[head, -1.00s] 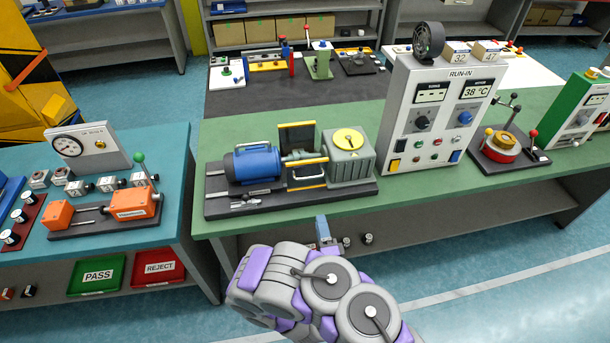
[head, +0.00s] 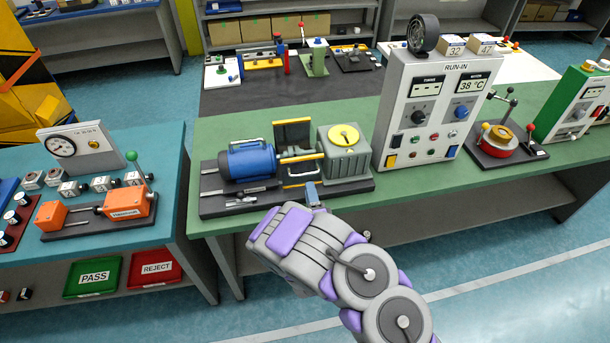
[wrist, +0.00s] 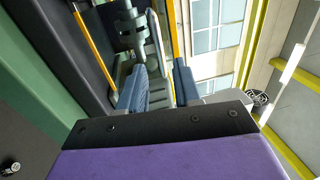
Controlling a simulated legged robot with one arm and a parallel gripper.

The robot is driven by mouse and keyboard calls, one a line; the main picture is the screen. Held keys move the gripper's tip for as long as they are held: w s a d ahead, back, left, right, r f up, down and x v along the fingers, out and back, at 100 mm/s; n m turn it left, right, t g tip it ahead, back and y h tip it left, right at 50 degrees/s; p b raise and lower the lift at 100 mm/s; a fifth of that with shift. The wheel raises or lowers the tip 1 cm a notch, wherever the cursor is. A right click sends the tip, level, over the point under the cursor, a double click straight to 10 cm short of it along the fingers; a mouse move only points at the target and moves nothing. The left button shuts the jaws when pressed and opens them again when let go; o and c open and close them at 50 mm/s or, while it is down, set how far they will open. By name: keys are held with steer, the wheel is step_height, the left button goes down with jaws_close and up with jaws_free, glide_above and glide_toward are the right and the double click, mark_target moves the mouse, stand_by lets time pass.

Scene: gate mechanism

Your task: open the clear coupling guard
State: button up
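The clear coupling guard (head: 301,171) sits between the blue motor (head: 249,160) and the grey gearbox (head: 344,158). Its see-through panel is hard to make out; yellow edge strips and a dark handle show. In the wrist view a yellow strip of the guard (wrist: 95,45) runs at upper left, and the metal coupling (wrist: 128,30) shows beside it. My gripper (head: 312,193) is at the front edge of the machine's base, just in front of the guard. Contact with the guard cannot be told.
The white RUN-IN cabinet (head: 430,105) stands right of the gearbox. The green bench (head: 225,222) has bare room in front.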

mark_target(305, 175)
steer(key=shift+b+x, duration=1.1)
steer(key=shift+x, duration=2.6)
steer(key=shift+a+f, duration=0.1)
jaws_close()
